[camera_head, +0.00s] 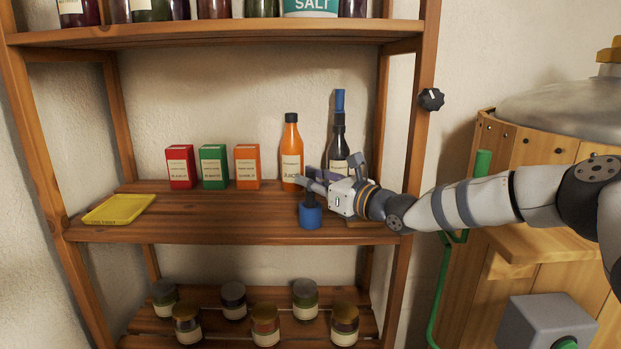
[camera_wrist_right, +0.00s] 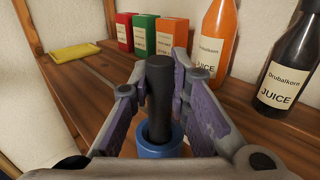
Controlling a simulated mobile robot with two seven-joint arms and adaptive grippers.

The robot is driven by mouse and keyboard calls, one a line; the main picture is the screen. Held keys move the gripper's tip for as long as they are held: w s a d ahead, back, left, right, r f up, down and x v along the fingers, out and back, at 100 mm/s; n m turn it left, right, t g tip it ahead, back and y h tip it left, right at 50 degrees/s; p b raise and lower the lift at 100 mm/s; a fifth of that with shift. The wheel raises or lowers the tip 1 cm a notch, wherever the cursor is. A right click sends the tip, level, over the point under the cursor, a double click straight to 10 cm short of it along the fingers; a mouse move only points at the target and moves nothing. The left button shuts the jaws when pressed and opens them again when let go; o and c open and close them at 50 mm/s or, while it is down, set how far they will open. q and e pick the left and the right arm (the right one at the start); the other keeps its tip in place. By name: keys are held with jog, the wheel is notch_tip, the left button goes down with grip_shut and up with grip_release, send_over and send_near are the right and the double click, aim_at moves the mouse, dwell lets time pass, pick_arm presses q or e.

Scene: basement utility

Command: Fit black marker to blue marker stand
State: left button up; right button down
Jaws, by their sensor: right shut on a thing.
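The blue marker stand (camera_head: 310,216) is a short round cup at the front of the middle shelf, and it also shows in the right wrist view (camera_wrist_right: 160,151). The black marker (camera_wrist_right: 160,88) stands about upright, its lower end inside the stand's opening. How deep it sits is hidden. In the head view only a short dark part of the marker (camera_head: 310,199) shows above the stand. My right gripper (camera_head: 313,184) reaches in from the right and is shut on the marker, a finger on each side. My left gripper is not in view.
Behind stand an orange juice bottle (camera_head: 291,155) and a dark bottle (camera_head: 339,143). Red (camera_head: 180,167), green (camera_head: 214,166) and orange (camera_head: 247,167) boxes stand to the left, past them a yellow tray (camera_head: 118,209). The shelf's front middle is clear. A wooden post (camera_head: 421,120) rises beside my arm.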

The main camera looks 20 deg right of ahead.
jog(key=shift+f, duration=0.3)
jog(key=c, duration=1.4)
grip_release()
jog(key=shift+c, duration=0.2)
jog(key=v, duration=0.7)
jog(key=shift+s, duration=0.2)
jog(key=shift+d, duration=0.1)
